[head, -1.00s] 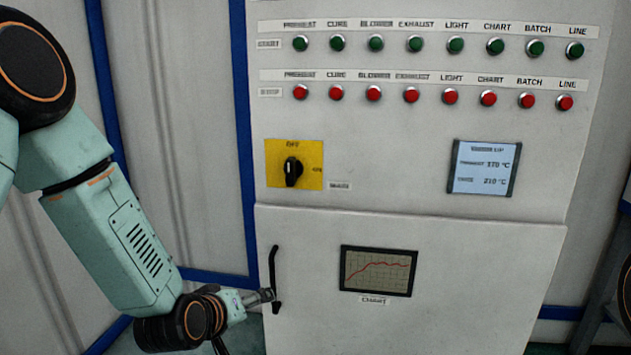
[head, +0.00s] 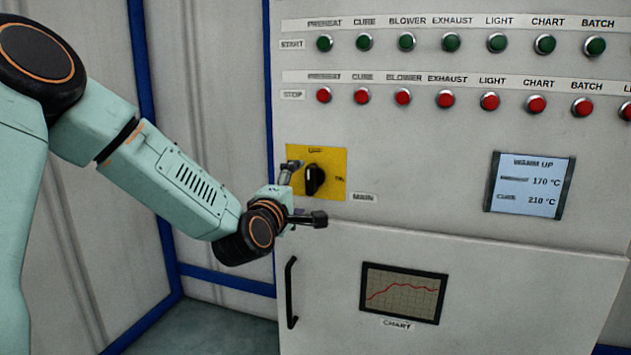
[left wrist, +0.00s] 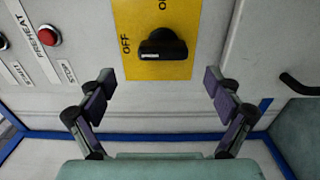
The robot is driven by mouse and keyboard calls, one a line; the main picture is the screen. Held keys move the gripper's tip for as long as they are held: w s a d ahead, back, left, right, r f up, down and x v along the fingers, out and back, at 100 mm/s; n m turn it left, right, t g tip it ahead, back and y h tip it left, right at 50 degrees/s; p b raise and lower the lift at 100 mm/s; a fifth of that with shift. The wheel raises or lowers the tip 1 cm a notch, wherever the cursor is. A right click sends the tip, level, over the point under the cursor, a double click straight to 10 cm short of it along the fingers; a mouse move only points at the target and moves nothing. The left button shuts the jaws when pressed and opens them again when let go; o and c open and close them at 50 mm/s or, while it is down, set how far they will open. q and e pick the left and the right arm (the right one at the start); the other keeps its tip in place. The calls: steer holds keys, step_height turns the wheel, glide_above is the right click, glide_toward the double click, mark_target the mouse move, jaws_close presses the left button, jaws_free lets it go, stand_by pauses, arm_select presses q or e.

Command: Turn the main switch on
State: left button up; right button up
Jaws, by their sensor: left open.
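The main switch is a black rotary knob (head: 314,180) on a yellow plate (head: 333,190) on the panel, with a MAIN label beside it. The knob lies along the line toward the OFF mark. In the left wrist view the knob (left wrist: 162,45) also shows, with OFF beside one end and ON off to a side. My left gripper (head: 304,192) is open, its two fingers apart in front of the plate's left and lower part. In the left wrist view the left gripper (left wrist: 158,80) is empty, with the knob beyond its fingertips. My right gripper is not in view.
Rows of green start buttons (head: 451,42) and red stop buttons (head: 446,99) run above the switch. A display (head: 529,185) is to the right. Below is a door with a black handle (head: 291,292) and a chart window (head: 402,292).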

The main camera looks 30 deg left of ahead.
mark_target(308, 182)
arm_select(q)
steer(key=x, duration=0.1)
steer(key=b+x, duration=0.1)
steer(key=x, duration=0.3)
steer(key=shift+w+f, duration=0.15)
steer(key=shift+f, duration=0.2)
steer(key=shift+w+a+r+b, duration=0.15)
steer(key=shift+w+b, duration=0.25)
steer(key=shift+w, duration=0.8)
steer(key=shift+s, duration=0.15)
steer(key=shift+c, duration=0.6)
steer(key=c, duration=1)
steer(key=shift+c, duration=0.2)
